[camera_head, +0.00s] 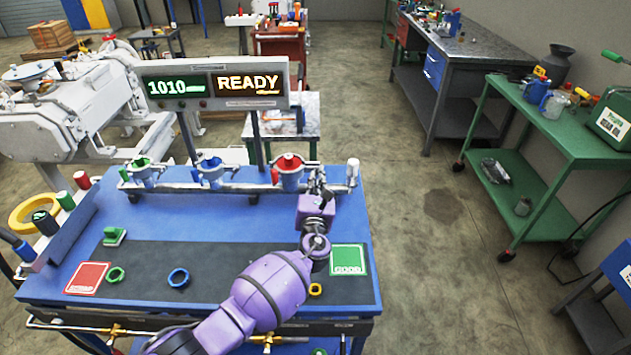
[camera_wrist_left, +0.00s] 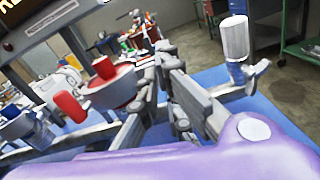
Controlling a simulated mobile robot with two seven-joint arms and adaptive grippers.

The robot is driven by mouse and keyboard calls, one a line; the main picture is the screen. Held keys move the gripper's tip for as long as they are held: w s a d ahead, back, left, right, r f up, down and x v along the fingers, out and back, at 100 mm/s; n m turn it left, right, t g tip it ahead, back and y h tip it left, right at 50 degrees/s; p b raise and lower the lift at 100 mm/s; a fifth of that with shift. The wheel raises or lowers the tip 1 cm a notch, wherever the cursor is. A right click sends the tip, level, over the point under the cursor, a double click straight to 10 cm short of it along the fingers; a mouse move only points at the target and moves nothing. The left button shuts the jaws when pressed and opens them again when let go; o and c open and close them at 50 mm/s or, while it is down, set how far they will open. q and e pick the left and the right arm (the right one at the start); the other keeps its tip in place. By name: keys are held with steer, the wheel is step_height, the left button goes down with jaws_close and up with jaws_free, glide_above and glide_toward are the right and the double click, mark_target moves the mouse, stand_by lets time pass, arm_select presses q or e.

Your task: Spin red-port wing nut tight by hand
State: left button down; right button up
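The red port (camera_head: 290,170) is the rightmost of three ports on the pipe at the back of the blue bench. It has a red top piece. In the left wrist view the red port (camera_wrist_left: 110,85) stands left of my fingers, with a red knob on top and a red piece at its side. My left gripper (camera_head: 318,183) is just right of the red port in the head view. In the left wrist view its grey fingers (camera_wrist_left: 163,65) run close together, and the gap between their tips is unclear. I see nothing held. My right gripper is out of view.
A blue port (camera_head: 210,168) and a green port (camera_head: 143,170) stand further left on the pipe. A white-capped post (camera_head: 352,170) stands at its right end. A READY display (camera_head: 215,86) rises behind. Loose green and blue rings (camera_head: 178,278) lie on the dark mat.

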arm_select(q)
steer(key=shift+m, duration=1.9)
steer(key=c, duration=2)
jaws_free()
steer(key=s, duration=1.2)
steer(key=shift+a, duration=0.1)
